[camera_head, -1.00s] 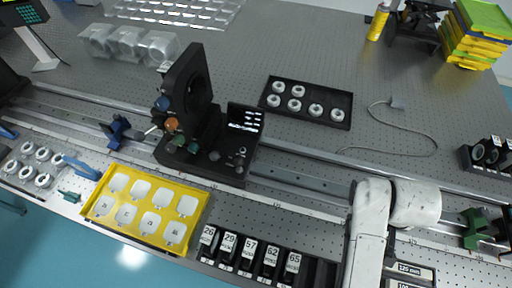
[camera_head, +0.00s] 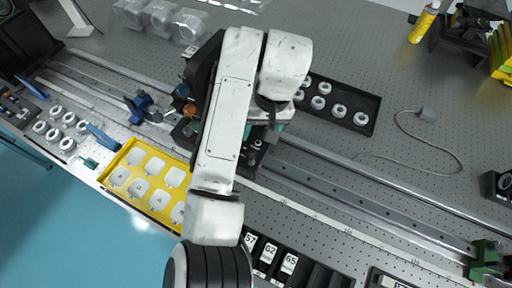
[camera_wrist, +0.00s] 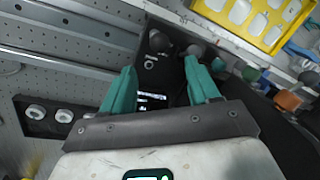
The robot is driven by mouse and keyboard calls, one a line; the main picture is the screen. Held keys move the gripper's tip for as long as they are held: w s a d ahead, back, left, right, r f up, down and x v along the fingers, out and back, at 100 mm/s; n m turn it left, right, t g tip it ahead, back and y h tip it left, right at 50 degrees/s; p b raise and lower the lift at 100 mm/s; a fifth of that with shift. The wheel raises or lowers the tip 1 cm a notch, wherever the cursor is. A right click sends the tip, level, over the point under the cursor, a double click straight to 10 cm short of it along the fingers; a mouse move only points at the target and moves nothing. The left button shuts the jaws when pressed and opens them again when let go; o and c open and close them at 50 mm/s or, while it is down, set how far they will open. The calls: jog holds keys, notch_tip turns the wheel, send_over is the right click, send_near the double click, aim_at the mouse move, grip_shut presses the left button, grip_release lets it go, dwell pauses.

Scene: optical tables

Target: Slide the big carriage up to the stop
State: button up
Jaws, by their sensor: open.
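The big carriage (camera_head: 258,152) is a black block with knobs on the long rail (camera_head: 345,203). My arm hides much of it in the head view. In the wrist view its dark top plate (camera_wrist: 172,72) lies beneath my fingers. My gripper (camera_wrist: 160,66) has teal fingers spread apart over the plate, with nothing seen between them. I cannot tell if they touch it. A blue clamp (camera_head: 140,107) sits on the rail to the left and a green clamp (camera_head: 483,262) at the far right. I cannot tell which is the stop.
A black tray of white rings (camera_head: 345,110) lies behind the rail. A yellow tray (camera_head: 150,178) and a rack of numbered holders (camera_head: 270,255) stand in front. A grey cable (camera_head: 410,135) lies on the table. The rail between carriage and green clamp looks clear.

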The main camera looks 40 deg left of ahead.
aim_at(252, 151)
jog(key=f, duration=0.3)
jog(key=s+f, duration=0.1)
jog(key=f, duration=0.2)
jog(key=a+f+p, duration=0.1)
jog(key=f, duration=0.2)
jog(key=shift+s+a+f, duration=0.1)
jog(key=shift+s+f, duration=0.05)
jog(key=shift+c, duration=0.3)
grip_shut()
